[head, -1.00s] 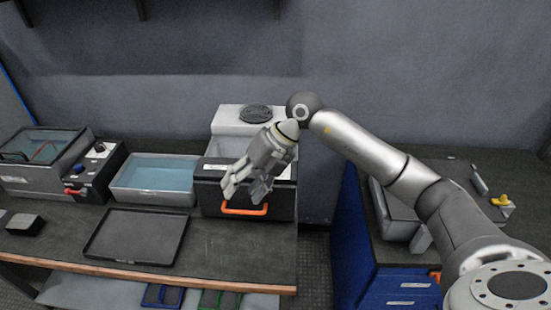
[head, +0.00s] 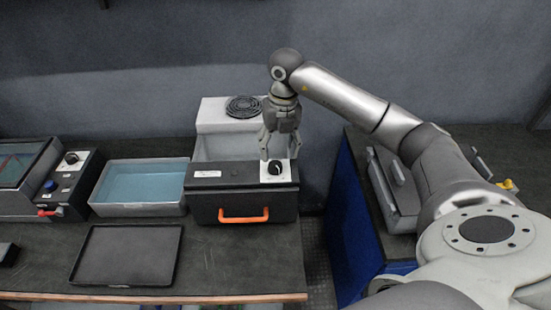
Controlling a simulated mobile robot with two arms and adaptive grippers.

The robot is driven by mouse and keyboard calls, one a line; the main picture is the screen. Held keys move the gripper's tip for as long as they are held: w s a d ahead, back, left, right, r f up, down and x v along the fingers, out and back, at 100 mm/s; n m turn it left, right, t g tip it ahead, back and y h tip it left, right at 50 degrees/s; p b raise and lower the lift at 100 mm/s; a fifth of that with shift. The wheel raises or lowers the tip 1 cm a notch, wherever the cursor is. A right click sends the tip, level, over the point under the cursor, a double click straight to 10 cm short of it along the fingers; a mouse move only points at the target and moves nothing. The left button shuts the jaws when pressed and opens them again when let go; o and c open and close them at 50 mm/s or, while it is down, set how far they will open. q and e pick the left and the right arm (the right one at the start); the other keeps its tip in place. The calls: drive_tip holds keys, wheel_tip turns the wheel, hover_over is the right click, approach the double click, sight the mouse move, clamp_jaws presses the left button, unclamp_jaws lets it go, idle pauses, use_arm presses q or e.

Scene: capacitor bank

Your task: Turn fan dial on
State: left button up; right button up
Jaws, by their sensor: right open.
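A black dial (head: 275,168) sits on a small white plate on top of the black box with the orange handle (head: 243,215). A white unit with a round dark fan grille (head: 243,106) stands behind that box. My right gripper (head: 279,156) is open and points down just above the dial, with its fingers to either side of it. I cannot tell whether the fingers touch the dial. My left gripper is not in view.
A clear bin of blue liquid (head: 141,184) stands left of the black box. A black control box (head: 63,187) with another dial and a red lever is further left. An empty dark tray (head: 127,255) lies in front. A floor gap separates the blue cabinet (head: 351,225) at right.

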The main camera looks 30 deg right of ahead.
sight(276, 164)
drive_tip(key=f, duration=0.3)
drive_tip(key=shift+w+a+f+p, duration=0.15)
drive_tip(key=shift+w+f+p, duration=0.1)
drive_tip(key=shift+p, duration=0.05)
wheel_tip(276, 164, down, 3)
drive_tip(key=shift+r, duration=0.15)
drive_tip(key=shift+w, duration=0.1)
drive_tip(key=shift+c, duration=1.7)
drive_tip(key=c, duration=0.5)
drive_tip(key=shift+c, duration=1.1)
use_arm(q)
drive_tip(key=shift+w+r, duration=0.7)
